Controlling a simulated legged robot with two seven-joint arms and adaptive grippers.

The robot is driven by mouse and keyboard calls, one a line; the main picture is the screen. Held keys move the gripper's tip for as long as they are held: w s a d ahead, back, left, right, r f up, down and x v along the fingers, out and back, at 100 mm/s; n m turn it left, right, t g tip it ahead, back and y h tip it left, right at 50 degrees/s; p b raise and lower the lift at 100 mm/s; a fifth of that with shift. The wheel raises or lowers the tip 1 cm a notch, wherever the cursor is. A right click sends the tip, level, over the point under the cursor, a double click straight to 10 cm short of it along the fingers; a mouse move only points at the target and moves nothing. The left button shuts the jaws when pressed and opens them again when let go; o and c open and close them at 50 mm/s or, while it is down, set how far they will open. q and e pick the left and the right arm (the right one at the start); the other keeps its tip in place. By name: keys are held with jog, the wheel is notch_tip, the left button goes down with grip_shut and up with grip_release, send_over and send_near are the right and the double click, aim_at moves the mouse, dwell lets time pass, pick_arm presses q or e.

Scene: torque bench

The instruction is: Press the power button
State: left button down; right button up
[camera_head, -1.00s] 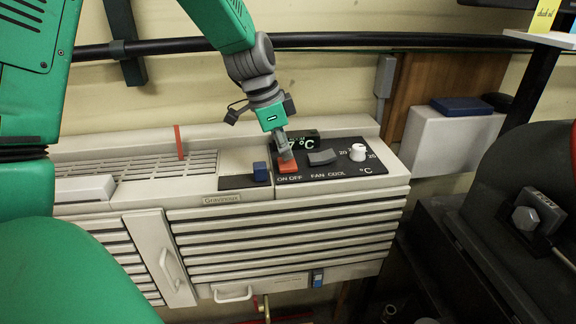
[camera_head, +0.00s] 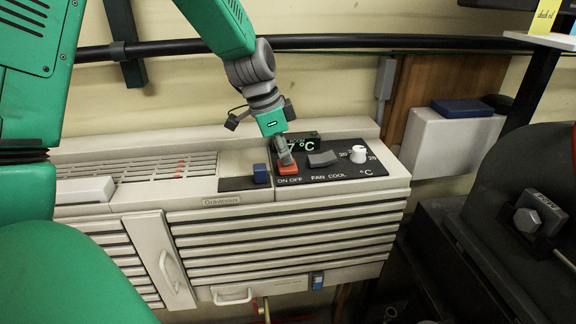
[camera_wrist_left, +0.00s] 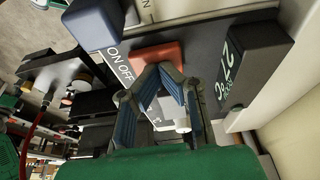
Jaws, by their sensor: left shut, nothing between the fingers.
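The power button is a red-orange rocker (camera_head: 288,170) above the "ON OFF" label on the black control panel (camera_head: 340,174) of a beige air-conditioning unit. My left gripper (camera_head: 287,160) is shut and empty, pointing down at the button, its fingertips at or just above its upper part. In the left wrist view the closed fingertips (camera_wrist_left: 154,68) overlap the near edge of the red button (camera_wrist_left: 156,55). I cannot tell whether they touch it, or how far the button is pressed. My right gripper is not in view.
A blue block (camera_head: 260,172) stands left of the button. A grey fan switch (camera_head: 322,158), a white dial (camera_head: 358,153) and a green-digit display (camera_head: 300,142) share the panel. A black pipe (camera_head: 400,41) runs along the wall. A dark machine (camera_head: 500,200) stands at right.

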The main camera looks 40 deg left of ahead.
pick_arm(q)
jog(key=shift+r+p, duration=3.2)
jog(key=shift+r, duration=0.2)
jog(key=shift+f, duration=0.1)
